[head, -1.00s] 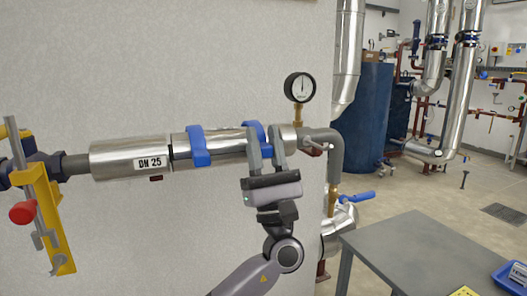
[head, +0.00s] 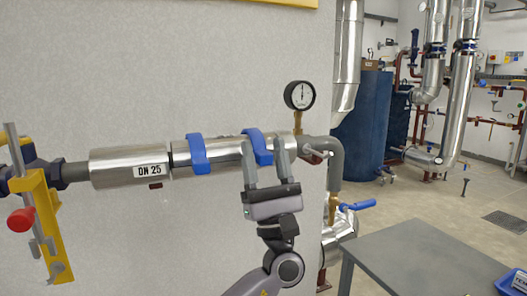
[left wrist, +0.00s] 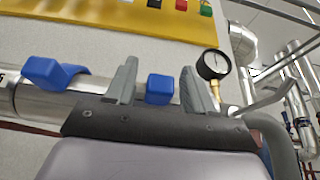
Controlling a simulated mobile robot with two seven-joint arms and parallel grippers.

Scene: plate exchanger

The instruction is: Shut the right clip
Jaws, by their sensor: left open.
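The right clip (head: 260,148) is a blue band over the shiny pipe cover, left of the pressure gauge. It also shows in the left wrist view (left wrist: 160,88) as a blue block between the two fingers. My left gripper (head: 264,142) is open, its fingers pointing up, one on each side of the clip in the picture. I cannot tell whether the fingers touch it. The left clip (head: 199,153) is a similar blue band farther left; it shows in the left wrist view (left wrist: 50,72) outside the fingers. My right gripper is not in view.
A pressure gauge (head: 300,95) stands on the pipe just right of the fingers. A grey elbow leads down to a blue-handled valve (head: 357,205). A yellow bracket with a red knob (head: 21,219) is far left. A grey table (head: 425,262) stands at lower right.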

